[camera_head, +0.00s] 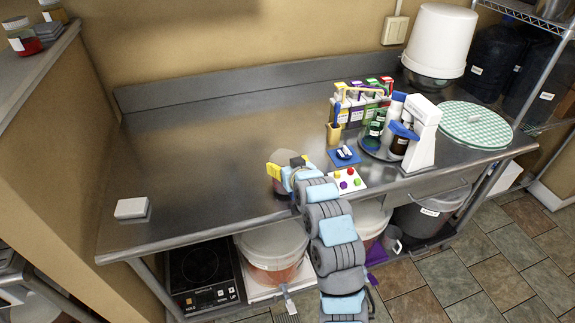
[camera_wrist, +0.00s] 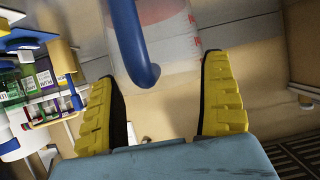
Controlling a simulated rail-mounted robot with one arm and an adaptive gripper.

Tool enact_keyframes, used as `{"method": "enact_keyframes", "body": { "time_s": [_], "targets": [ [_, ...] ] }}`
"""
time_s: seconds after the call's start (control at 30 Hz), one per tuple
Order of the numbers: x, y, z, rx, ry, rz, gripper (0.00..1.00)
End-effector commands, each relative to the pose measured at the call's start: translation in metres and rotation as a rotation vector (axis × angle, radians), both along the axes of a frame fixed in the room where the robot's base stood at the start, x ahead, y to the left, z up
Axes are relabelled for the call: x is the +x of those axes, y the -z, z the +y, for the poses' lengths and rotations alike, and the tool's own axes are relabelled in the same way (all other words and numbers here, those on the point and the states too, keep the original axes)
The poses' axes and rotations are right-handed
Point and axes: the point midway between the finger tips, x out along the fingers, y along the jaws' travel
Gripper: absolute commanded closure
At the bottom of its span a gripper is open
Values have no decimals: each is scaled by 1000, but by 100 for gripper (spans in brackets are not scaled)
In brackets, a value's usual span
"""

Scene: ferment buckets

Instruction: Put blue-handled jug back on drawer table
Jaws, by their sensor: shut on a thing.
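The blue-handled jug shows in the wrist view as a clear body with red markings (camera_wrist: 172,32) and a curved blue handle (camera_wrist: 141,62). My gripper (camera_wrist: 160,75) has its yellow fingers on either side of the jug and is shut on it. Just where the fingers touch the jug is unclear. In the head view my gripper (camera_head: 287,166) is at the front edge of the steel drawer table (camera_head: 215,150). The jug is mostly hidden there behind my gripper and arm. A drawer front (camera_head: 436,187) shows under the table's right part.
A white box (camera_head: 131,208) lies at the table's front left. Bottles and cartons (camera_head: 362,105), a white device (camera_head: 424,133) and a checkered round mat (camera_head: 475,125) fill the right side. A tray with colored pieces (camera_head: 347,181) is just right of my gripper. The table's left and middle are clear.

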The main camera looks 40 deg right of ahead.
Motion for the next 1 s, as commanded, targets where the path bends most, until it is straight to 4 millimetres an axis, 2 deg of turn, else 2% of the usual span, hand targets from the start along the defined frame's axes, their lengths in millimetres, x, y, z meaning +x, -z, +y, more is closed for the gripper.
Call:
{"method": "enact_keyframes", "body": {
  "time_s": [0.1, 0.47, 0.5, 0.53, 0.57, 0.87, 1.0],
  "targets": [
    [0, 8, 0, -2, 0, -4, 58],
    [0, 13, 0, -3, 0, -4, 58],
    [0, 13, 0, -4, -1, -4, 11],
    [0, 13, 0, -4, -1, -4, 3],
    [0, 12, 0, -4, -1, -4, 0],
    [0, 8, 0, -3, 0, -4, 0],
    [-7, 6, 3, -3, 0, -5, 0]
  ]
}}
